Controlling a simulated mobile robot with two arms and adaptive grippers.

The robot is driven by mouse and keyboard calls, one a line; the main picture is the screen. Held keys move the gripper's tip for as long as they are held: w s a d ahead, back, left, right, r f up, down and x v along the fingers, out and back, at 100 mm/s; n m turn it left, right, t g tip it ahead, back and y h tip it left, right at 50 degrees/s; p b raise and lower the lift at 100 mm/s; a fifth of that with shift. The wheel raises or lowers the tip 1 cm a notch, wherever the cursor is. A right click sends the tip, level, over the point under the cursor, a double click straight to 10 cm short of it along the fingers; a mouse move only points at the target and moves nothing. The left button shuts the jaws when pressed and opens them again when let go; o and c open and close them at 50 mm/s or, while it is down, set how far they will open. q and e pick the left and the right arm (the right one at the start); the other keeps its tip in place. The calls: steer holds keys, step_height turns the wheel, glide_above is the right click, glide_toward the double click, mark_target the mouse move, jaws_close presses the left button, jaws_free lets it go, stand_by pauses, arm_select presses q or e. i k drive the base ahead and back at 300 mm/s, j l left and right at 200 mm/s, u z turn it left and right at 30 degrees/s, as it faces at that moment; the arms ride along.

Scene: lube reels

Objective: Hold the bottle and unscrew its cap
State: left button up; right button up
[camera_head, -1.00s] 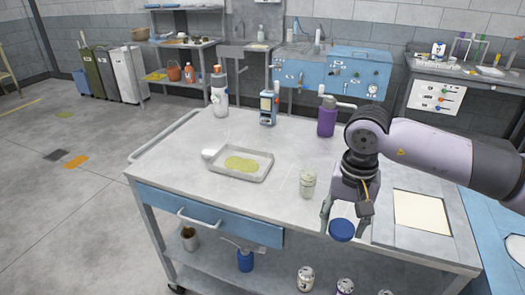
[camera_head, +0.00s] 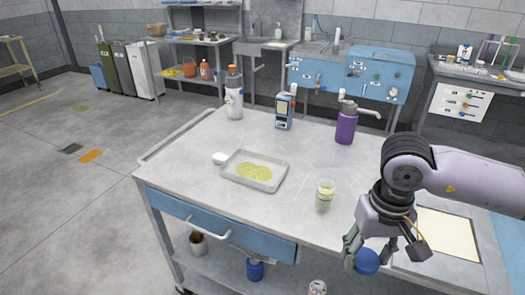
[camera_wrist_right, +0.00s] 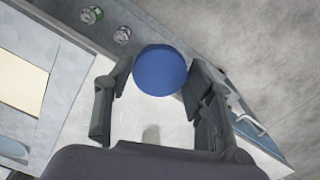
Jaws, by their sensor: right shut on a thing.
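My right gripper (camera_head: 368,256) hangs over the front right edge of the worktable. It is shut on a round blue cap (camera_head: 366,263), which also shows between the fingers in the wrist view (camera_wrist_right: 160,70). A small clear jar (camera_head: 325,190) with pale contents stands upright on the table, left of the gripper and apart from it; its top looks open. A white bottle with an orange cap (camera_head: 234,100) stands upright at the back left. A purple bottle (camera_head: 346,125) with a grey top stands at the back right. My left gripper is not in view.
A shallow tray (camera_head: 282,177) with yellowish discs lies mid-table, a small white item (camera_head: 219,159) beside it. A blue-grey device (camera_head: 285,110) stands behind. A cream panel (camera_head: 447,240) lies at right. Cans and containers sit on the shelf below. The table's front left is clear.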

mark_target(324, 196)
steer(key=i+l+u, duration=0.15)
steer(key=i+u, duration=0.25)
steer(key=i+l+u, duration=0.45)
steer(key=i+j, duration=0.05)
steer(key=j, duration=0.05)
